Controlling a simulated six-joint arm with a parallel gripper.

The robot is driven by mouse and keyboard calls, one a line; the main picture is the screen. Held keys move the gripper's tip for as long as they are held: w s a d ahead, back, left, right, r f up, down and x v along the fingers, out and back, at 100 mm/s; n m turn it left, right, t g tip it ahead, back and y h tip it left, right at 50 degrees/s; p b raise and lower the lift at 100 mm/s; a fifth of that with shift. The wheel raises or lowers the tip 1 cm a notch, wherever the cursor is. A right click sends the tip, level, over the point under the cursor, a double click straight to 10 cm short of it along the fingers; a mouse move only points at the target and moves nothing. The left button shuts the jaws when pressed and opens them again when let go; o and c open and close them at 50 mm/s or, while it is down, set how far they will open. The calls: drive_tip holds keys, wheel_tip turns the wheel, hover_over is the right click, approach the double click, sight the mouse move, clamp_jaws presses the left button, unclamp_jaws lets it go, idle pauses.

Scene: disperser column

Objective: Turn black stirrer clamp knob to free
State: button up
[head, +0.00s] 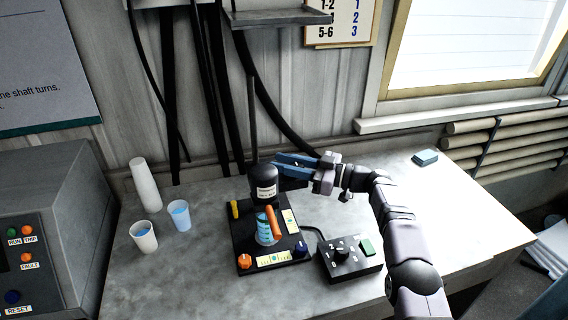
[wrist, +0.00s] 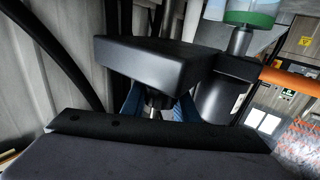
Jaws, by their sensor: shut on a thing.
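The black stirrer head (head: 264,186), a cylinder with a white label, stands above the base plate on the bench. It also shows in the wrist view (wrist: 222,97), beside a black block (wrist: 150,64). My gripper (head: 283,165) reaches in from the right with its blue fingers at the upper right side of the head. In the wrist view the fingers (wrist: 155,107) are shut on the black clamp knob, close under the block, with a short metal stem between them. The knob is mostly hidden, so I cannot tell its turn angle.
Cups (head: 144,237) stand at the left. Cables hang behind.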

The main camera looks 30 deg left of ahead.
drive_tip(key=o, duration=1.1)
drive_tip(key=shift+c, duration=0.2)
drive_tip(key=shift+d, duration=0.15)
drive_tip(key=w+d+b, duration=0.1)
drive_tip(key=d+b, duration=0.1)
drive_tip(key=d, duration=0.5)
drive_tip(key=shift+w+b, duration=0.15)
drive_tip(key=shift+b, duration=0.15)
drive_tip(key=shift+r, duration=0.1)
